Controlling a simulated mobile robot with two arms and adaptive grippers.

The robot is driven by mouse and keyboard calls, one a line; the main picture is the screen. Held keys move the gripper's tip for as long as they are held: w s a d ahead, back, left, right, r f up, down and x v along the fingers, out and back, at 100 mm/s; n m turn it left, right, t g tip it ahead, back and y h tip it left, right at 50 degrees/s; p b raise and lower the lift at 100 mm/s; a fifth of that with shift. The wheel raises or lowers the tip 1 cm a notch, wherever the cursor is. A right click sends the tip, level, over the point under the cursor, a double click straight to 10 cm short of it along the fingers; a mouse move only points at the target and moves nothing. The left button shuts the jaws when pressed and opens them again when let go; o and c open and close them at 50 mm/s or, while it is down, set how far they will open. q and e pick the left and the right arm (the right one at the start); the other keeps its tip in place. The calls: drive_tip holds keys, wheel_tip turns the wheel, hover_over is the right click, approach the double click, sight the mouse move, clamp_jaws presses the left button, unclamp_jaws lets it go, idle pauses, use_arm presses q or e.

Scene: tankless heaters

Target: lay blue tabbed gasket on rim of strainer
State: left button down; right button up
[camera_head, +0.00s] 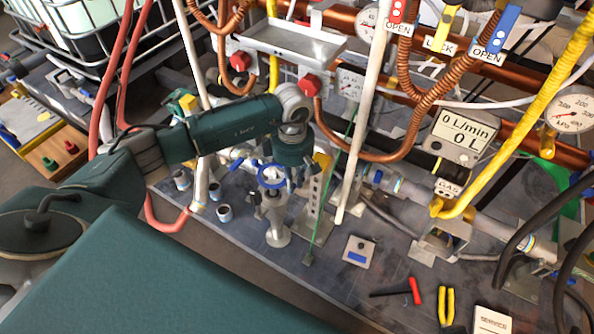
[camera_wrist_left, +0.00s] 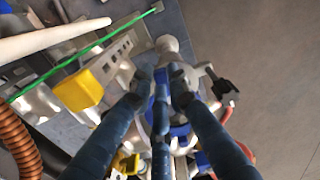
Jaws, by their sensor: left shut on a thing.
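The blue tabbed gasket (camera_head: 271,176) shows as a ring at the top of the grey metal strainer (camera_head: 277,216), which stands upright on the dark bench plate. My left gripper (camera_head: 288,178) reaches in from the left, points down and is shut on the gasket's side. I cannot tell whether the ring touches the strainer's rim or hovers just above it. In the left wrist view, my dark fingers (camera_wrist_left: 162,82) are close together and cover much of the strainer and gasket; blue (camera_wrist_left: 180,130) shows between them. My right gripper is not in view.
A slotted bracket (camera_head: 314,205), a green rod (camera_head: 326,190) and a white pipe (camera_head: 358,140) stand close to the right of the strainer. Small metal cups (camera_head: 224,213) sit to its left. Pliers (camera_head: 446,305) and a red-handled tool (camera_head: 414,291) lie at the front right.

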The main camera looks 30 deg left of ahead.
use_arm(q)
drive_tip(key=shift+a, duration=0.1)
idle(0.3)
drive_tip(key=shift+n+p, duration=0.3)
drive_tip(key=shift+n, duration=0.3)
drive_tip(key=shift+s+f+b, duration=0.1)
drive_tip(key=shift+f+b, duration=0.5)
drive_tip(key=shift+f, duration=0.05)
drive_tip(key=shift+f+b, duration=0.65)
drive_tip(key=shift+f, duration=0.35)
drive_tip(key=shift+f+b, duration=1.05)
drive_tip(key=shift+f, duration=0.2)
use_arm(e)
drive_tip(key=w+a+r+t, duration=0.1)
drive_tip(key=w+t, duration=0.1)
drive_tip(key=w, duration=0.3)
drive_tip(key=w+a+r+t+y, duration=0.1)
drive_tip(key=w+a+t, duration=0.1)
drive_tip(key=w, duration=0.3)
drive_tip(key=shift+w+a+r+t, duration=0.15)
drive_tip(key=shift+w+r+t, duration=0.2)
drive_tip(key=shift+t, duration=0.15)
